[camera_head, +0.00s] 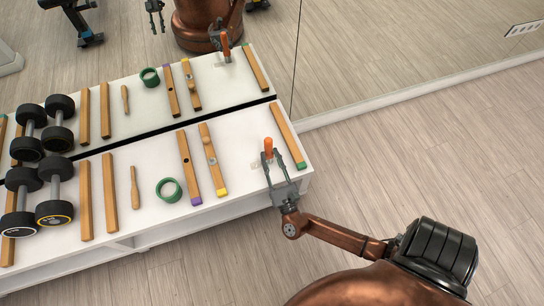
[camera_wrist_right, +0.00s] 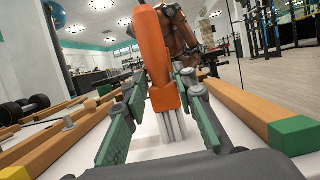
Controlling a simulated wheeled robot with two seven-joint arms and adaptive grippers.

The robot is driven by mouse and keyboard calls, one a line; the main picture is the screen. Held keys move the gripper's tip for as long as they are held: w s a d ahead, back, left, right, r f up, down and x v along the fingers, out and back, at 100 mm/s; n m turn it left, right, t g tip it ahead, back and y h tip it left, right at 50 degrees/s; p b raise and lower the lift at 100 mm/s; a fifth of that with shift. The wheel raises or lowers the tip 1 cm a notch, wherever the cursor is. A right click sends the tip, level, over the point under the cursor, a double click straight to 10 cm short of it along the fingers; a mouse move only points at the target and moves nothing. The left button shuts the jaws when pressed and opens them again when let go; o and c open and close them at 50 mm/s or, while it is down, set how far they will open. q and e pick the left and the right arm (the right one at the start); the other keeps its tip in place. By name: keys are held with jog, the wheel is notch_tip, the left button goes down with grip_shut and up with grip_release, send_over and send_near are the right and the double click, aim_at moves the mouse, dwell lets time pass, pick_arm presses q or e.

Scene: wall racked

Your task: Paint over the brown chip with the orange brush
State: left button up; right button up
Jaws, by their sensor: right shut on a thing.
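My right gripper (camera_head: 270,160) is shut on the orange brush (camera_head: 268,146) above the right part of the white bench. In the right wrist view the orange handle (camera_wrist_right: 157,60) stands nearly upright between the green finger pads, pale bristles pointing down. I cannot tell whether the bristles touch the bench. My left gripper itself is out of view.
The white bench (camera_head: 150,155) stands against a mirror (camera_head: 400,45). A green-ended strip (camera_head: 287,136) lies just right of the brush. Left are a purple-ended strip (camera_head: 185,160), green ring (camera_head: 168,190), wooden stick (camera_head: 134,187), more strips and dumbbells (camera_head: 55,190).

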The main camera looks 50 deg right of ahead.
jog(key=shift+w+a+f, duration=0.1)
jog(key=shift+w+a, duration=0.25)
jog(key=shift+a, duration=0.2)
jog(key=shift+w+a, duration=0.35)
jog(key=shift+a, duration=0.2)
jog(key=shift+w+a+b, duration=0.15)
jog(key=shift+w+a, duration=0.2)
jog(key=shift+a, duration=0.25)
jog(key=shift+w+a+b, duration=0.15)
jog(key=shift+w+a, duration=0.2)
jog(key=shift+a, duration=0.25)
jog(key=shift+w+a, duration=0.4)
jog(key=shift+a, duration=0.15)
jog(key=shift+w+a+b, duration=0.15)
jog(key=shift+w+a, duration=0.25)
jog(key=shift+a, duration=0.25)
jog(key=shift+w+a+b, duration=0.15)
jog(key=shift+w+a, duration=0.2)
jog(key=shift+a, duration=0.25)
